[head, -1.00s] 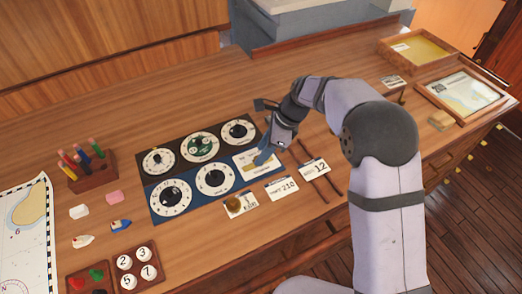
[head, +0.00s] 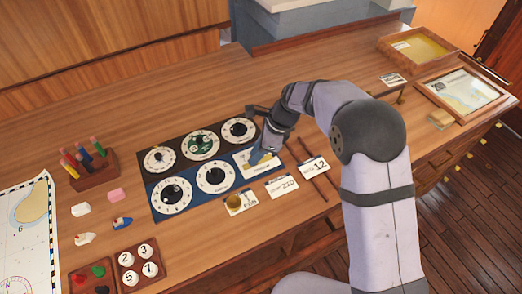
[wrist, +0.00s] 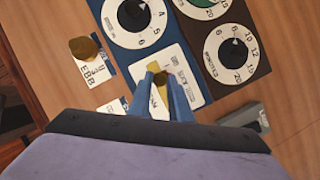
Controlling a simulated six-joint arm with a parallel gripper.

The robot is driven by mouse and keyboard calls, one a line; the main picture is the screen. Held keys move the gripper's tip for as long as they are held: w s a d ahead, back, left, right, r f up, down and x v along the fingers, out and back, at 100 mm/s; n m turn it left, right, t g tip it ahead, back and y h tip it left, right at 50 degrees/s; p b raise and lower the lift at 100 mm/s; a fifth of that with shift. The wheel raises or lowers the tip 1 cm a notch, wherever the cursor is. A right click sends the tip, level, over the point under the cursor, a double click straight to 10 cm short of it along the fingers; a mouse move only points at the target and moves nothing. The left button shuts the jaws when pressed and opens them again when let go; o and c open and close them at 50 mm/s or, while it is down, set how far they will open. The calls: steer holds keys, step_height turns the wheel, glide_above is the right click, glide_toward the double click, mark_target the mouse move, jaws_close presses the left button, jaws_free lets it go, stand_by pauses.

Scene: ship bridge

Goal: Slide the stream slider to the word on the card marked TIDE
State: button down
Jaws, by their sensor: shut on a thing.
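The stream slider is a white plate (head: 243,158) at the right end of the lower row of a dark blue dial panel. In the wrist view the plate (wrist: 190,87) has small print that I cannot read surely. My gripper (head: 259,156) is over this plate, its blue fingers closed on the brass slider piece (wrist: 158,98). The fingers hide part of the plate and its words. A card (head: 238,204) in front of the panel appears to read EBB in the wrist view (wrist: 90,72); a round brass weight (wrist: 84,48) stands on it. Its heading is too small to read.
Two more cards lie to the right, one blurred (head: 282,187) and one showing 12 (head: 314,167), near dark rods (head: 322,184). Several round dials (head: 214,176) fill the panel. A pencil holder (head: 92,171) and small boats stand left.

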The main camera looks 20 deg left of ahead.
mark_target(261, 167)
steer(key=shift+s+a, duration=0.7)
steer(key=shift+w+d, duration=0.1)
steer(key=c, duration=1.6)
jaws_free()
steer(key=shift+b+v, duration=1.1)
steer(key=shift+v, duration=2.6)
